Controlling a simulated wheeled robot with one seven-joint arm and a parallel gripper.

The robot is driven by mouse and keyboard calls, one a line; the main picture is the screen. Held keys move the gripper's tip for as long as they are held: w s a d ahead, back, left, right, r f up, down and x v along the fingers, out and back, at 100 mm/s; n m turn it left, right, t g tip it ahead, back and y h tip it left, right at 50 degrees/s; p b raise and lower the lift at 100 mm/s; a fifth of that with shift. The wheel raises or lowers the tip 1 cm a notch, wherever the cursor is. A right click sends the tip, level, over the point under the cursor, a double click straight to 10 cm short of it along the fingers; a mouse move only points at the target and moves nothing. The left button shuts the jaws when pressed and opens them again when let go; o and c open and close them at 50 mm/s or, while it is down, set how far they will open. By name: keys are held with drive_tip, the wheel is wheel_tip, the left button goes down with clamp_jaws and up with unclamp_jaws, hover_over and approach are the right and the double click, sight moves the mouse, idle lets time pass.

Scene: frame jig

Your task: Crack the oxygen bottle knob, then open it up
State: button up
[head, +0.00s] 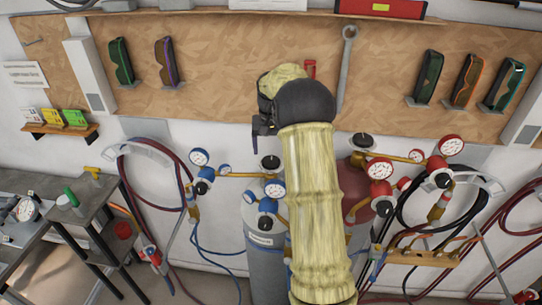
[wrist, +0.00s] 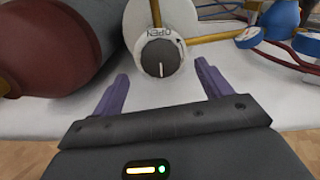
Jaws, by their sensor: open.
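The grey-blue oxygen bottle (head: 262,262) stands left of my yellow-sleeved arm in the head view. Its dark round knob (head: 270,162) sits at the top. In the head view my gripper (head: 259,138) is just above the knob, partly hidden by my wrist.
A red bottle (head: 357,172) stands to the right, partly behind my arm; it is at left in the wrist view (wrist: 45,45). Blue-rimmed gauges (head: 199,157) and red gauges (head: 451,145) on brass fittings flank the bottles. Hoses hang on the wall.

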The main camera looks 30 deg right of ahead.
sight(272, 161)
drive_tip(key=shift+f+p, duration=0.45)
drive_tip(key=shift+f, duration=1.9)
drive_tip(key=c, duration=1)
drive_tip(key=shift+n, duration=0.5)
drive_tip(key=shift+d+r+n, duration=0.1)
drive_tip(key=shift+n, duration=2.4)
drive_tip(key=o, duration=1)
